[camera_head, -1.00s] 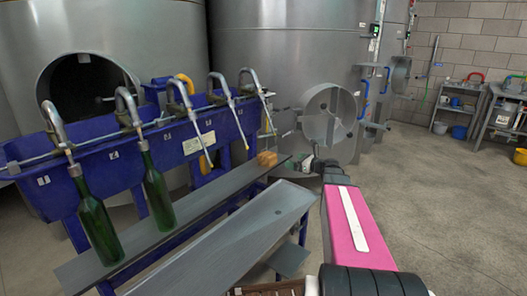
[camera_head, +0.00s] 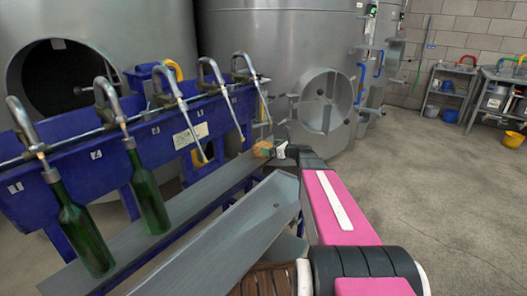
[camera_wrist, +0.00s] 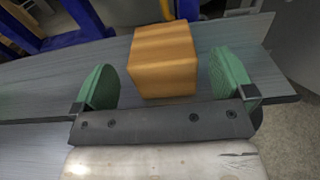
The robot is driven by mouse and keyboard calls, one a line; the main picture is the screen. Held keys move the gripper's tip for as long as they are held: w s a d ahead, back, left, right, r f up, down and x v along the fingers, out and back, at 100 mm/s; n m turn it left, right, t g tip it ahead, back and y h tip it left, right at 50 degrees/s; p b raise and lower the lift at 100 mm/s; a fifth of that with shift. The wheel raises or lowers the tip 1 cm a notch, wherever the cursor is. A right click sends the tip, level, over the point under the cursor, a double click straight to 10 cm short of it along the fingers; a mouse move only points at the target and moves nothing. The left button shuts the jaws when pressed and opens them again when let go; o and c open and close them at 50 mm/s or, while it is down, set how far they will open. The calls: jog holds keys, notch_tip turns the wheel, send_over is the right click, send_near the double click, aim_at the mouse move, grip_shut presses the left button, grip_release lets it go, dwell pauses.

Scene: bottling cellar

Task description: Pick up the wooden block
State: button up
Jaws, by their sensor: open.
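The wooden block (camera_wrist: 163,60), an orange-brown cube with grain, sits on the grey shelf (camera_wrist: 40,88) of the bottling stand. In the wrist view it lies between the two green fingertips of my gripper (camera_wrist: 163,75), with a gap on each side. My gripper is open and the fingers do not touch the block. In the head view the block (camera_head: 262,149) is small at the far right end of the shelf, and my gripper (camera_head: 279,150) is right beside it, partly hidden by my pink arm.
Two green bottles (camera_head: 80,228) hang under filler spouts at the left of the blue stand (camera_head: 85,160). More spouts (camera_head: 210,75) hang above the shelf near the block. A lower grey tray (camera_head: 235,235) runs alongside. Steel tanks (camera_head: 270,50) stand behind.

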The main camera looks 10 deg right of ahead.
aim_at(263, 145)
jog(key=x, duration=0.5)
jog(key=shift+w+r, duration=0.1)
jog(key=shift+r, duration=0.1)
jog(key=c, duration=1)
jog(key=shift+c, duration=0.2)
